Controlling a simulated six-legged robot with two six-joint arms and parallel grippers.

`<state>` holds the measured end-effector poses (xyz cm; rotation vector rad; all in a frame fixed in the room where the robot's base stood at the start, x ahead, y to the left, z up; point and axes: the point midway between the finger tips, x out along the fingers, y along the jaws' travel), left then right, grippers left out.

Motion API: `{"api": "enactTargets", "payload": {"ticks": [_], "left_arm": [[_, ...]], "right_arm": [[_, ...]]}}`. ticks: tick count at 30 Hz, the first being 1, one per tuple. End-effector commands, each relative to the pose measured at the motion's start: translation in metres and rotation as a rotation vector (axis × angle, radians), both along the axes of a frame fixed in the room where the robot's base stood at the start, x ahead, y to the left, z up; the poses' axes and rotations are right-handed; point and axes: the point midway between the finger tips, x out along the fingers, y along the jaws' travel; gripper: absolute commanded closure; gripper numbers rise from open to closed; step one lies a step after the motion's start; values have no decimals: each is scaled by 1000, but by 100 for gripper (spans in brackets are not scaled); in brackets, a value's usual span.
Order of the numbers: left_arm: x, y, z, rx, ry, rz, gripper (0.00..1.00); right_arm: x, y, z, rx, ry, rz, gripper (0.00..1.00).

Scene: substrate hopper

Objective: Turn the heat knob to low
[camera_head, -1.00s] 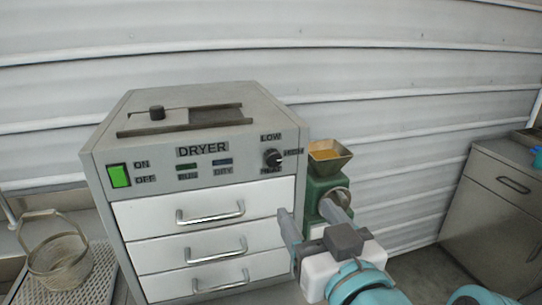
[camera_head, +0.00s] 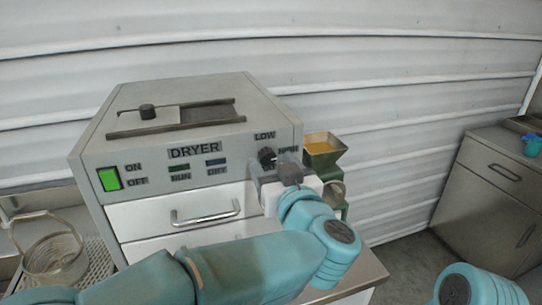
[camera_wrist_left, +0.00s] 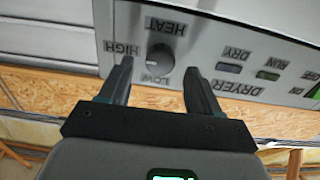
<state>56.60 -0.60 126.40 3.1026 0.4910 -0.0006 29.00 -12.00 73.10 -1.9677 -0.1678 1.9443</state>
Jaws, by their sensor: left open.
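The heat knob (camera_head: 267,156) is a small dark round knob on the dryer's (camera_head: 140,175) front panel, under the LOW label. It also shows in the left wrist view (camera_wrist_left: 160,58), where the picture is turned over; its white mark points toward HIGH. My left gripper (camera_head: 272,168) is at the panel and partly covers the HIGH label. In the left wrist view its open fingers (camera_wrist_left: 157,80) reach toward the knob, one to each side; I cannot tell whether they touch it. My right gripper is out of view.
A lit green ON/OFF switch (camera_head: 109,179) is at the panel's left. White drawers with a metal handle (camera_head: 206,213) lie below. A green grinder with a hopper (camera_head: 322,150) stands close to the right of my left gripper.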

Motion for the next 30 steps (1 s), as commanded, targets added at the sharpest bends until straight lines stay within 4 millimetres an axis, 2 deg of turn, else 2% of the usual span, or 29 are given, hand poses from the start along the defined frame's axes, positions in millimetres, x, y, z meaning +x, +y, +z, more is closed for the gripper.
{"api": "enactTargets", "payload": {"ticks": [6, 13, 14, 18, 19, 30], "left_arm": [[17, 5, 0, 0, -1, 0, 37], [18, 6, 0, 0, -1, 0, 37], [18, 6, 0, 0, -1, 0, 40], [17, 6, 0, 0, -1, 0, 86], [17, 5, 0, 0, -1, 0, 93], [17, 5, -1, -47, -16, 0, 93]], "right_arm": [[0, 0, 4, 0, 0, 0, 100], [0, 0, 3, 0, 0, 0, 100], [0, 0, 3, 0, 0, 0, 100], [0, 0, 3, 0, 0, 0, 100], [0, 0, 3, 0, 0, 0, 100], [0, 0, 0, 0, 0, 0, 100]]}}
